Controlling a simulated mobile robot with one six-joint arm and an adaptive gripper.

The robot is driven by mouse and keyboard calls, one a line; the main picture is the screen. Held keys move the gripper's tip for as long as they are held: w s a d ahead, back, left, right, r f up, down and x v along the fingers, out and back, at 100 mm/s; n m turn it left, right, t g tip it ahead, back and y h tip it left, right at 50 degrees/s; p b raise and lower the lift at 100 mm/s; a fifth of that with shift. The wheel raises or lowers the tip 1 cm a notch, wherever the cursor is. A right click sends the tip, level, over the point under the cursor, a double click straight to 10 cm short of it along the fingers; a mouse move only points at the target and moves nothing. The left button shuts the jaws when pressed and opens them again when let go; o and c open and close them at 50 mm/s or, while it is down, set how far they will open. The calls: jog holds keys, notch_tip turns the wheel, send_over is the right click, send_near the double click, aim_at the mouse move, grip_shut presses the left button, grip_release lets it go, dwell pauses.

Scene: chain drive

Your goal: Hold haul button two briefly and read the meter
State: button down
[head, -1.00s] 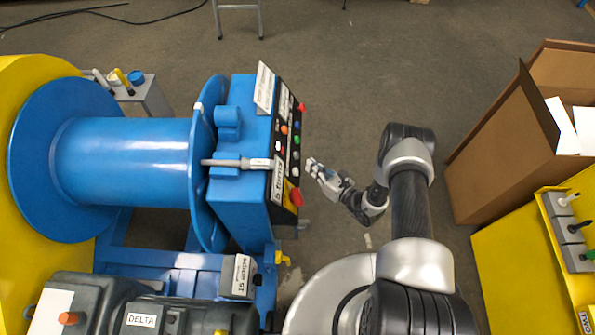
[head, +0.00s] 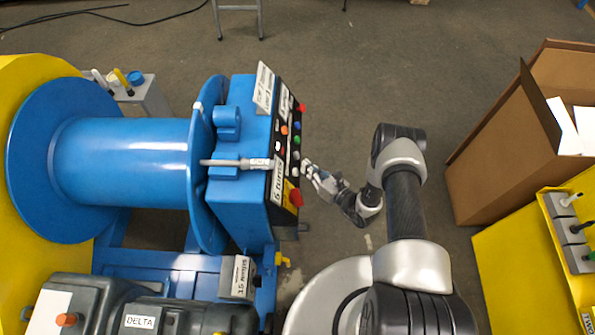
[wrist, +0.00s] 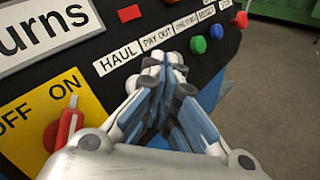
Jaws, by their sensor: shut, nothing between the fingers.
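My gripper (wrist: 165,65) is shut and empty, with its fingertips at the black control panel (wrist: 100,85) in the wrist view. The fingertips lie just below the HAUL label (wrist: 118,57) and the PAY OUT label (wrist: 157,38), and hide whatever buttons sit there. I cannot tell whether they touch or press a button. In the head view my gripper (head: 307,167) is at the right face of the blue control box (head: 238,190), by the lower pale buttons (head: 296,155). I cannot make out a meter reading.
A green button (wrist: 198,45), a blue button (wrist: 217,31) and a red button (wrist: 240,20) are right of my fingers. A red switch (wrist: 65,130) on a yellow OFF/ON plate is at left.

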jog(key=shift+a, duration=0.1)
dwell(0.7)
jog(key=shift+a+f+b, duration=0.2)
jog(key=shift+a+b, duration=0.1)
jog(key=shift+a+f+b, duration=0.2)
jog(key=shift+a+b, duration=0.1)
jog(key=shift+a, duration=0.15)
dwell(4.0)
jog(key=shift+d, duration=0.1)
jog(key=shift+d+r, duration=0.4)
jog(key=shift+d, duration=0.35)
jog(key=shift+d, duration=0.1)
jog(key=d, duration=0.1)
jog(key=d+r, duration=0.1)
jog(key=d, duration=0.1)
jog(key=d+r+p, duration=0.1)
jog(key=shift+s+d+r, duration=0.1)
jog(key=shift+d+r, duration=0.05)
dwell(0.5)
